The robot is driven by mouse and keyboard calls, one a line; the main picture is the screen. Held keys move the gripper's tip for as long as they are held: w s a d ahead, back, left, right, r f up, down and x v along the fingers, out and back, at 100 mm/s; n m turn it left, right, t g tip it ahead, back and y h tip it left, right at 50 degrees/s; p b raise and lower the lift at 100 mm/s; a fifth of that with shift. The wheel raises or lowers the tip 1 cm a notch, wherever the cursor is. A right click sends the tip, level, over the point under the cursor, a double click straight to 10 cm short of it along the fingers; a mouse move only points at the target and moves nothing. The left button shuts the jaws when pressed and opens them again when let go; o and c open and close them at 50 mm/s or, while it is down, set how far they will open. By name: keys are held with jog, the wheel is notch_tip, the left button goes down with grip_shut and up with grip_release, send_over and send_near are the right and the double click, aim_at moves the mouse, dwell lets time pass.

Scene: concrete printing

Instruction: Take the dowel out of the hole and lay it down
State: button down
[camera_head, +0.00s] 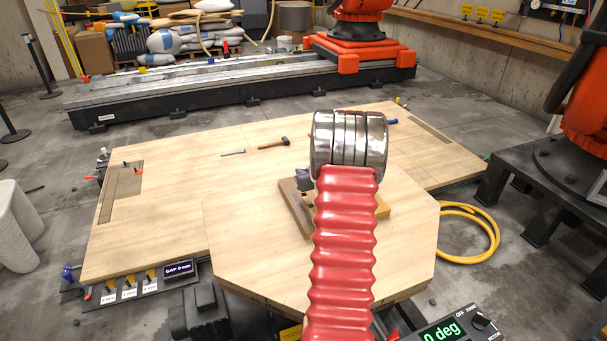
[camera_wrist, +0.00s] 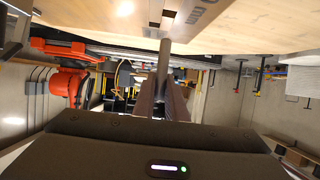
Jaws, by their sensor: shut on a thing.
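In the wrist view, my gripper (camera_wrist: 163,92) is shut on the dowel (camera_wrist: 163,58), a slim grey rod. The dowel runs up from between the fingers to the edge of a pale wooden piece (camera_wrist: 110,22) at the top of the picture. I cannot tell whether its end is in the hole, touching the wood or clear of it; the hole is not visible. In the head view, my red ribbed arm and metal rings hide the gripper and the dowel. A wooden block (camera_head: 291,210) shows on both sides of my arm, on the octagonal wooden tabletop (camera_head: 245,240).
Behind the tabletop is a wide wooden table with a hammer (camera_head: 273,143) and a blue-handled tool (camera_head: 391,121). The octagonal top is bare left and right of the block. A yellow hose (camera_head: 487,232) lies on the floor at right. A control box (camera_head: 447,329) stands at front right.

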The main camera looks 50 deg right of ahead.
jog(key=shift+r, duration=0.15)
jog(key=shift+r, duration=2.9)
jog(key=shift+w+a, duration=0.1)
jog(key=w+a+r+n+y, duration=0.1)
jog(key=w+a, duration=0.3)
jog(key=a, duration=0.6)
jog(key=w+a+n+t+y, duration=0.1)
jog(key=w+a, duration=0.4)
jog(key=a, duration=0.5)
jog(key=w+a+r+n+y, duration=0.1)
jog(key=w+a, duration=0.3)
jog(key=a, duration=0.6)
jog(key=s+a+n+y, duration=0.1)
jog(key=s+a, duration=0.1)
jog(key=a, duration=1.2)
jog(key=s+a+f+n+y, duration=0.1)
jog(key=s+a+y, duration=0.1)
jog(key=a, duration=1.2)
jog(key=shift+s+a+n+t, duration=0.25)
jog(key=shift+s+n+t, duration=0.15)
jog(key=shift+s, duration=0.05)
